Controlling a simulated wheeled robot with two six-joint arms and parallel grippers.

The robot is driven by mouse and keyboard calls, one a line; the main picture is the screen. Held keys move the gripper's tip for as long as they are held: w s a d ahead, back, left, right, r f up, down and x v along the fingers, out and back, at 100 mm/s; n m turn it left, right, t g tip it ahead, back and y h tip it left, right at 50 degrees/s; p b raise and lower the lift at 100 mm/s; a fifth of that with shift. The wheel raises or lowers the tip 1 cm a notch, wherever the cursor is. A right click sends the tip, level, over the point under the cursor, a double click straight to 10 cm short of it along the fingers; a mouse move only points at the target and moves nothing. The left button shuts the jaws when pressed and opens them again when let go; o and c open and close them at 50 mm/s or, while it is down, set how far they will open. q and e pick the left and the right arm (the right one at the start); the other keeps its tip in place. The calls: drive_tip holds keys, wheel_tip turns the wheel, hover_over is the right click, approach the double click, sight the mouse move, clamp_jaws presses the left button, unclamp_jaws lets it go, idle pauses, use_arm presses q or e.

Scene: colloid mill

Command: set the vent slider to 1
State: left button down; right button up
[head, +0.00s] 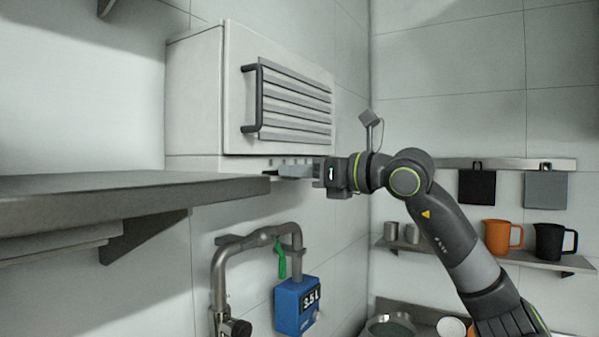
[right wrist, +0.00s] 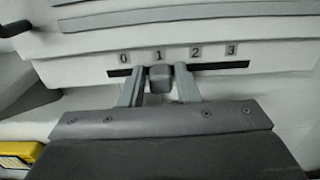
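The vent unit (head: 195,95) is a pale wall box with a slatted front and a dark bar handle. In the right wrist view its slider knob (right wrist: 160,79), a small grey block, sits in a dark slot (right wrist: 222,66) under labels 0 to 3. The knob stands below the label 1 (right wrist: 159,55). My right gripper (right wrist: 160,84) has one finger on each side of the knob, with a narrow gap at each side. In the head view my right gripper (head: 295,171) reaches the vent's lower edge, and the knob is hidden there. My left gripper is out of view.
A grey shelf (head: 130,190) juts out at left, close to the gripper. Below are a pipe (head: 219,275) and a blue box (head: 295,306) marked 3.5L. An orange mug (head: 497,237) and a black jug (head: 549,242) stand on a right-hand shelf.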

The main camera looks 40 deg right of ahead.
drive_tip(key=shift+o, duration=1.2)
drive_tip(key=shift+d, duration=0.1)
drive_tip(key=shift+b+v, duration=5.95)
drive_tip(key=shift+v, duration=2.75)
drive_tip(key=shift+f, duration=0.1)
